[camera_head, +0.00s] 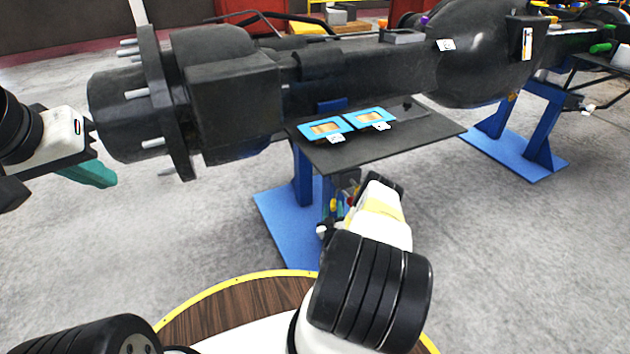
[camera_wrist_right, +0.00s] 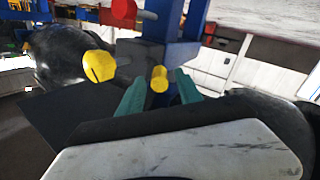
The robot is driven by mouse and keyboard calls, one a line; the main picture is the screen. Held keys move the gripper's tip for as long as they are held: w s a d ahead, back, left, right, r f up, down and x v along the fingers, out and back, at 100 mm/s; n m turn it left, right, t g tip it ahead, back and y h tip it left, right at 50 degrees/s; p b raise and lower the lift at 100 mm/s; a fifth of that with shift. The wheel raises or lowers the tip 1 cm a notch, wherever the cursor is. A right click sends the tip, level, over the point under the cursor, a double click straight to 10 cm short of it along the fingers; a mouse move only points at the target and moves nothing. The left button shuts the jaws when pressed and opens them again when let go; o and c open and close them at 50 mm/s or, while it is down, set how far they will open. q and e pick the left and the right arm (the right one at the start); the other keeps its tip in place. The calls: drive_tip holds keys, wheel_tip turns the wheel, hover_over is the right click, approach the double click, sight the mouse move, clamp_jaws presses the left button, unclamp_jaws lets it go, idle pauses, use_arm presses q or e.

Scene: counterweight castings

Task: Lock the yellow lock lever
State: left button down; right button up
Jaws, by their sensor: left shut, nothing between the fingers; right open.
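In the right wrist view, a short yellow rod end (camera_wrist_right: 158,79) faces the camera against a dark grey block (camera_wrist_right: 145,52) on a blue post (camera_wrist_right: 185,20). A larger slotted yellow knob (camera_wrist_right: 99,66) is left of it. I cannot tell which is the lock lever. My right gripper (camera_wrist_right: 161,84) is open, its teal fingers on either side of the rod end; contact cannot be told. In the head view these parts are small and partly hidden by my right wrist. My left gripper (camera_head: 97,174) is shut and empty, left of the large dark casting (camera_head: 235,100).
Blue stands (camera_head: 285,215) support the casting. The grey floor at right is clear.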

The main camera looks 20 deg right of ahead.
sight(333, 200)
drive_tip(key=shift+x, duration=2.35)
drive_tip(key=shift+c, duration=0.4)
clamp_jaws()
